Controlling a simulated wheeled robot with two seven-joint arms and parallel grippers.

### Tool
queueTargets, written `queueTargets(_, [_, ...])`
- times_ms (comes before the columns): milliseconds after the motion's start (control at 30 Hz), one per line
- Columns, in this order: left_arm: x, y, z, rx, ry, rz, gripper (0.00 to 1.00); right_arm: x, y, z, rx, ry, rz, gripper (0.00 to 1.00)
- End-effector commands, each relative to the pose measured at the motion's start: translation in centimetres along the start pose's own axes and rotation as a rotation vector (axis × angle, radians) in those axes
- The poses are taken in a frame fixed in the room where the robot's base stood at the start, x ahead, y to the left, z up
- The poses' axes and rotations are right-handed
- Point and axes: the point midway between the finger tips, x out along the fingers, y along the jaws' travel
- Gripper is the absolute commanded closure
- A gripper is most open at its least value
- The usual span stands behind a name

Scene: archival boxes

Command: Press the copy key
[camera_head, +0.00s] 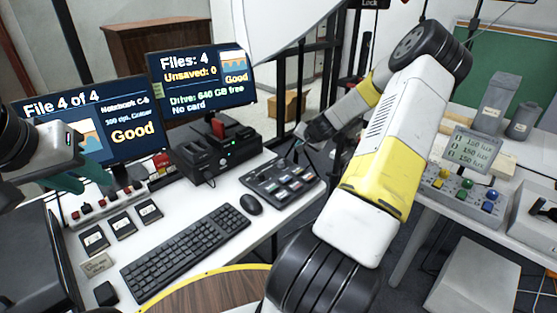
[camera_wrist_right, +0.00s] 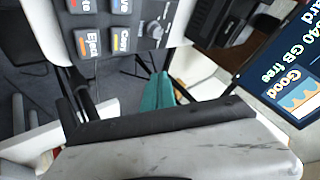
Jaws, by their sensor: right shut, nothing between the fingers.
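The key panel (camera_head: 281,182) is a dark slab of several labelled keys on the white desk, right of the mouse. In the right wrist view its edge fills the top, with the copy key (camera_wrist_right: 122,40) beside the eject key (camera_wrist_right: 86,43). My right gripper (camera_wrist_right: 161,76) has its teal fingers together and empty; the tips show beyond the panel's edge, near the copy key and apart from it in the picture. In the head view its fingers are hard to make out. My left gripper (camera_head: 92,168) has its teal fingers apart, in front of the left monitor, holding nothing.
Two monitors (camera_head: 203,75) stand at the back of the desk, with a black drive dock (camera_head: 220,150) before the right one. A keyboard (camera_head: 186,252), a mouse (camera_head: 251,204) and several cards (camera_head: 122,223) lie in front. A second table with coloured buttons (camera_head: 463,196) is at the right.

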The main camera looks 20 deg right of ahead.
Motion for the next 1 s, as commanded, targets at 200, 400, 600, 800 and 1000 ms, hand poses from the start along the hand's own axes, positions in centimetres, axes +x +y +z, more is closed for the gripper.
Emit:
queueTargets(200, [0.0,0.0,0.0,0.000,0.000,0.000,0.66,1.2,0.8,0.9,0.001,-0.003,0.000,1.00])
queueTargets(400, [0.0,0.0,0.0,0.000,0.000,0.000,0.66,3.2,2.3,2.4,0.003,-0.003,0.000,1.00])
queueTargets(600, [0.0,0.0,0.0,0.000,0.000,0.000,0.66,4.9,3.6,3.6,0.001,-0.002,0.000,1.00])
queueTargets(800, [0.0,0.0,0.0,0.000,0.000,0.000,0.66,5.9,4.3,4.3,0.000,-0.002,0.000,1.00])
queueTargets(1000, [0.0,0.0,0.0,0.000,0.000,0.000,0.66,6.1,4.4,4.5,-0.001,-0.001,0.000,1.00])
